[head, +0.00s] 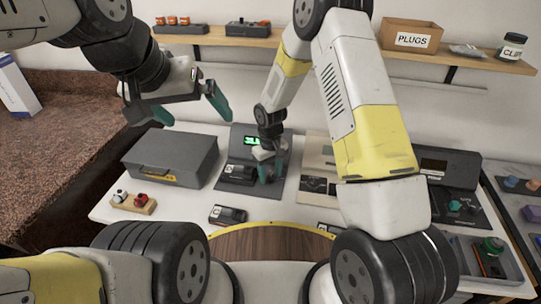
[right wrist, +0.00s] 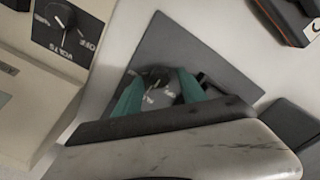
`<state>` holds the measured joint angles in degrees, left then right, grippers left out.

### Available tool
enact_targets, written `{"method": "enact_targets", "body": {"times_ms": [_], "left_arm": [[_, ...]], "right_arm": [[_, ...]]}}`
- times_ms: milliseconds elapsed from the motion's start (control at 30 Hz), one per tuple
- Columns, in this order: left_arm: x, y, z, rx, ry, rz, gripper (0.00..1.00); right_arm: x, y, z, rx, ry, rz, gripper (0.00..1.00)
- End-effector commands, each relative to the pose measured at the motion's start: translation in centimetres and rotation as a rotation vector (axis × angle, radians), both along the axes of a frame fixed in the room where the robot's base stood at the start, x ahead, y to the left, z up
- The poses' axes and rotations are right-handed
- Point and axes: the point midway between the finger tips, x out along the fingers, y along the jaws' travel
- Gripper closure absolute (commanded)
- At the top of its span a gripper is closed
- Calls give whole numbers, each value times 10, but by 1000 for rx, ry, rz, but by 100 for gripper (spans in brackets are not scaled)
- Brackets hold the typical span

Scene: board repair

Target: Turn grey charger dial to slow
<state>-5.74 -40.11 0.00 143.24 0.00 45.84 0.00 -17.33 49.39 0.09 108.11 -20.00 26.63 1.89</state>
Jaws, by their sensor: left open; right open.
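The grey charger (head: 240,140) stands on the white table, with a dark upright panel and green lit characters partly hidden by my right arm. A black battery-like block (head: 238,175) sits on its base. My right gripper (head: 268,168) is open, low over the charger's base. In the right wrist view, the dark round dial (right wrist: 157,76) shows between the two teal fingers of my right gripper (right wrist: 160,88), with small white lettering beside it that I cannot read. Whether the fingers touch it is unclear. My left gripper (head: 190,108) is open and empty, raised above the grey case.
A closed grey case (head: 172,156) stands left of the charger. A beige meter (head: 318,158) with a VOLTS/OFF knob (right wrist: 61,15) stands to its right. A dark block (head: 228,214) lies in front. A shelf (head: 280,39) runs above.

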Motion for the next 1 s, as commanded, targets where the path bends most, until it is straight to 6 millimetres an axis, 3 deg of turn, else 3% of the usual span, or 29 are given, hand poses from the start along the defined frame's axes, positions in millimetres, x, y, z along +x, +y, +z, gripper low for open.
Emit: {"method": "enact_targets", "body": {"times_ms": [133,500,1000], "left_arm": [[0,0,0,0,0,0,0],[0,0,0,0,0,0,0],[0,0,0,0,0,0,0]], "right_arm": [[1,0,11,1,-1,0,52],[1,0,69,1,-3,0,52],[0,0,78,0,0,0,52]]}}
